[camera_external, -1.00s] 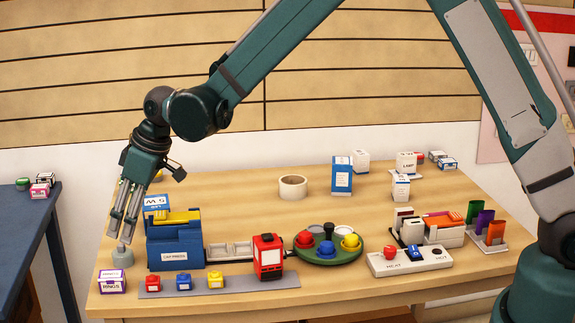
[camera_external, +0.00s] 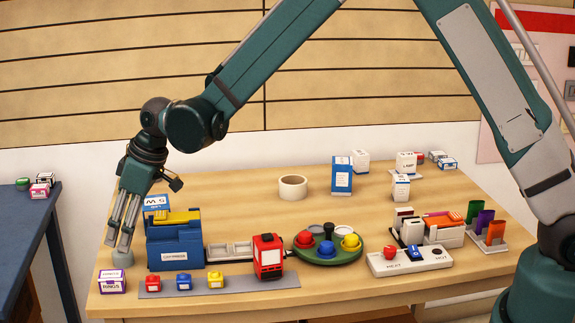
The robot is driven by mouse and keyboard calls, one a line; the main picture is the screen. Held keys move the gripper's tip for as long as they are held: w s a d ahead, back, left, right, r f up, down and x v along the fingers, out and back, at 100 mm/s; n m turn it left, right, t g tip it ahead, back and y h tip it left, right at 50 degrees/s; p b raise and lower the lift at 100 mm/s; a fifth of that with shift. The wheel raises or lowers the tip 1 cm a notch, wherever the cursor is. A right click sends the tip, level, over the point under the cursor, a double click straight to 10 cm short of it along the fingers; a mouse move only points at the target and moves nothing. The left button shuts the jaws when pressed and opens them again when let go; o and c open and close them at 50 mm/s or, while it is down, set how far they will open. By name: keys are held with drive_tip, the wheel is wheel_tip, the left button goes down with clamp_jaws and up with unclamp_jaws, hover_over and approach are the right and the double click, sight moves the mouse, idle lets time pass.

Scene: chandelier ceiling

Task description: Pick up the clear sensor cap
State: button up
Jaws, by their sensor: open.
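A small pale grey piece (camera_external: 122,259), the likely clear sensor cap, stands on the table's left end, beside the blue press. My gripper (camera_external: 120,246) points down right above it with its fingers apart. The fingertips are at the height of the piece's top, one on each side in this view. I cannot tell whether they touch it. The upper part of the piece is partly hidden by the fingers.
The blue press (camera_external: 174,254) stands close on the right, and a white and purple box (camera_external: 112,281) is just in front. A grey strip (camera_external: 240,284) holds red, blue and yellow caps. A green round tray (camera_external: 332,260) with several caps stands mid-table.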

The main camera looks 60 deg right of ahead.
sight(122, 254)
drive_tip(key=shift+b+x, duration=0.45)
drive_tip(key=shift+x, duration=2.15)
drive_tip(key=shift+c, duration=0.3)
drive_tip(key=c, duration=0.7)
